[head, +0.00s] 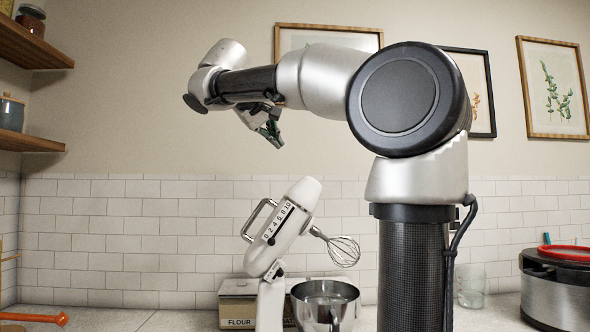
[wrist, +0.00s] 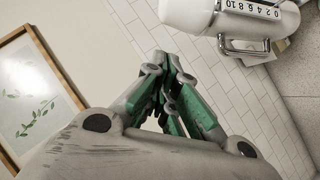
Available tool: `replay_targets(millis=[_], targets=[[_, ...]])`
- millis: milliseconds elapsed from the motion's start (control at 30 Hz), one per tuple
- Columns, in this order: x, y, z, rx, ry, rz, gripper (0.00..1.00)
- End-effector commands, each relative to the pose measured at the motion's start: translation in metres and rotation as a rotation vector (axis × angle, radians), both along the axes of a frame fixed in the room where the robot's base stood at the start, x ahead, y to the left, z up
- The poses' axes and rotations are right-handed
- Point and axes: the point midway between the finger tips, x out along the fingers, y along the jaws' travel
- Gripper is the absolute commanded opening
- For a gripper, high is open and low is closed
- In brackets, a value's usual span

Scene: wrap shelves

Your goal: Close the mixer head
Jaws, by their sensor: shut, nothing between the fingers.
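The white stand mixer (head: 282,234) is on the counter in the head view, with its head tilted up and its wire whisk (head: 342,250) raised to the right. A steel bowl (head: 325,300) sits below the whisk. The mixer head also shows in the wrist view (wrist: 205,14), at the top right, with its number scale and metal handle (wrist: 243,45). My gripper (head: 273,138) is shut and empty, in the air above the mixer and apart from it. Its green-padded fingers show closed in the wrist view (wrist: 172,62).
A box labelled flour (head: 237,303) stands behind the mixer. A dark pot with a red rim (head: 560,285) and a glass (head: 470,285) are on the right. Wooden shelves (head: 30,45) hold jars at the left. An orange utensil (head: 35,318) lies at the left. Framed pictures (head: 553,88) hang behind.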

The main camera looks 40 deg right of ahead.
Motion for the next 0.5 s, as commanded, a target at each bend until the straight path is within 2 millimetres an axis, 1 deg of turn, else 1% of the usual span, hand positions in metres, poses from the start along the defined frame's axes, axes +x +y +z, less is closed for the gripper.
replay_targets(millis=[167, 500], targets=[[0.010, -0.019, -0.011, 0.001, 0.000, -0.003, 0.00], [0.044, -0.074, -0.044, 0.002, 0.001, -0.002, 0.00]])
